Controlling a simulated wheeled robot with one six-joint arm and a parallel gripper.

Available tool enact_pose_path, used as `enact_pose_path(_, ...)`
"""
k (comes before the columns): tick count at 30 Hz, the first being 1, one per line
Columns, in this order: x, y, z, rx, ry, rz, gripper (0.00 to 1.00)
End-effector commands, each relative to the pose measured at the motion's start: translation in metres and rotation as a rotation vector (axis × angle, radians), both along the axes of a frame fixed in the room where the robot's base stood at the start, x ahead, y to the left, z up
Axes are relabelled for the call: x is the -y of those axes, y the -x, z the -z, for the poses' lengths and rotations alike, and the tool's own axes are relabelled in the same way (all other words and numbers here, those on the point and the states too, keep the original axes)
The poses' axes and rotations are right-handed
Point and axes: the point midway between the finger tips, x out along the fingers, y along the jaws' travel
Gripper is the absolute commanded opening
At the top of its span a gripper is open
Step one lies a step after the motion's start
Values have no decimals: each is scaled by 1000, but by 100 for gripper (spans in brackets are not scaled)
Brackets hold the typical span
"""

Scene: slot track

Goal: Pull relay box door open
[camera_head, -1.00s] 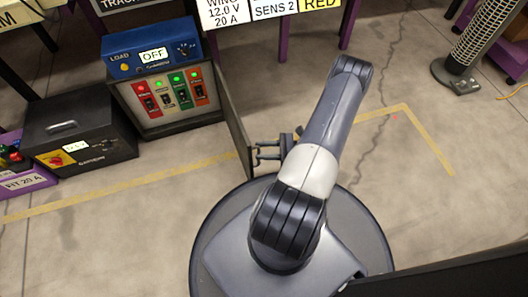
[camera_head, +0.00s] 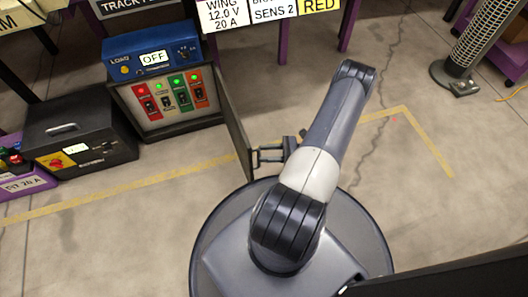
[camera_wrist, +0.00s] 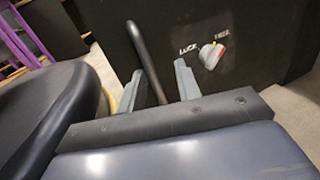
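The relay box (camera_head: 178,130) is a dark cabinet whose front shows red and green switch panels with lit lamps. Its door (camera_head: 237,130) is a dark panel hinged at the box's right side and stands wide open, swung out toward me. My gripper (camera_head: 258,155) is at the door's outer face, fingers parallel and apart.
A blue load unit (camera_head: 150,55) reading OFF sits on the relay box. A heater-like tower (camera_head: 485,35) stands far right. The floor (camera_head: 140,235) in front is largely clear.

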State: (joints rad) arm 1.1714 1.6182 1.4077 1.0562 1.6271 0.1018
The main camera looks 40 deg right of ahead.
Motion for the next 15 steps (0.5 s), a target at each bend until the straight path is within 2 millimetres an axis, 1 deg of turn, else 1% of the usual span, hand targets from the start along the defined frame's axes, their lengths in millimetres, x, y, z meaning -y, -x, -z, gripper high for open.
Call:
enact_pose_path(9, 51, 39, -2, 1, 2, 5, 32)
enact_pose_path(12, 63, 48, -1, 1, 2, 4, 32)
enact_pose_path(15, 72, 54, -1, 2, 1, 3, 32)
